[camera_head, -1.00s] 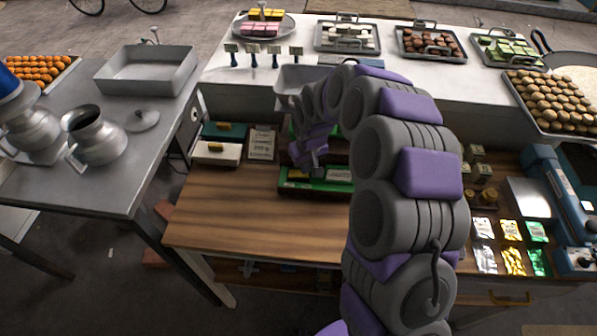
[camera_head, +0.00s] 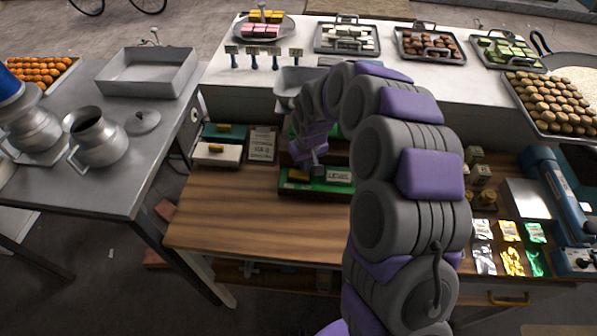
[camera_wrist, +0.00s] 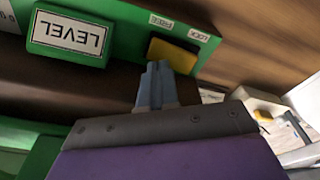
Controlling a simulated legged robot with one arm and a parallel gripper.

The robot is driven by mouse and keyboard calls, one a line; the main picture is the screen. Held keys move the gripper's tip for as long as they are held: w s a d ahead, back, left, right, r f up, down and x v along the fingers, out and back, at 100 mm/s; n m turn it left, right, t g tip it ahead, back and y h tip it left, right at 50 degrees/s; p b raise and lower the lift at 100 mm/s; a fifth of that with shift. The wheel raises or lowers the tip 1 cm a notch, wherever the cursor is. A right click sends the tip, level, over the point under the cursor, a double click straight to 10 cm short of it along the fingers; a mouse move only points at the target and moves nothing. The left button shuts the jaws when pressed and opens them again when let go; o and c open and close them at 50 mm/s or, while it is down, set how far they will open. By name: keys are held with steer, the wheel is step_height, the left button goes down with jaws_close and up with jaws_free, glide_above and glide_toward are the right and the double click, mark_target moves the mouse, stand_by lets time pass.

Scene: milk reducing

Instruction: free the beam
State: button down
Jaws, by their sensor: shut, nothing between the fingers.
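A green-framed device (camera_head: 316,190) lies on the wooden bench in the head view, with a LEVEL plate (camera_head: 338,177). In the wrist view, the plate (camera_wrist: 67,37) appears upside down on the green frame. A yellow slider (camera_wrist: 172,55) sits below the small FREE label (camera_wrist: 160,20) and LOCK label (camera_wrist: 198,36); I cannot tell which position it is in. My gripper (camera_wrist: 155,68) is shut and empty, its fingertips at the slider's lower left edge. Contact is unclear. In the head view, my gripper (camera_head: 317,172) is over the device. My arm hides part of the device, and I cannot make out the beam.
A card (camera_head: 262,145) and a white box with a yellow part (camera_head: 217,154) lie left of the device. Foil packets (camera_head: 512,262) and a blue machine (camera_head: 560,200) are at the bench's right. The bench's front left is clear.

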mark_target(305, 175)
step_height(305, 175, up, 5)
steer(key=shift+p, duration=0.8)
steer(key=s+d+r+b, duration=0.1)
steer(key=s+d+r, duration=0.4)
steer(key=s+r, duration=0.3)
steer(key=s+d+r+m+g+b, duration=0.1)
steer(key=s+d, duration=0.4)
steer(key=s, duration=1)
steer(key=s+d+m+g+b, duration=0.1)
steer(key=s+d+m, duration=0.3)
steer(key=s, duration=1.2)
steer(key=shift+s+d+r+m+g+h+b, duration=0.35)
steer(key=shift+d+g, duration=0.35)
steer(key=shift+d, duration=0.4)
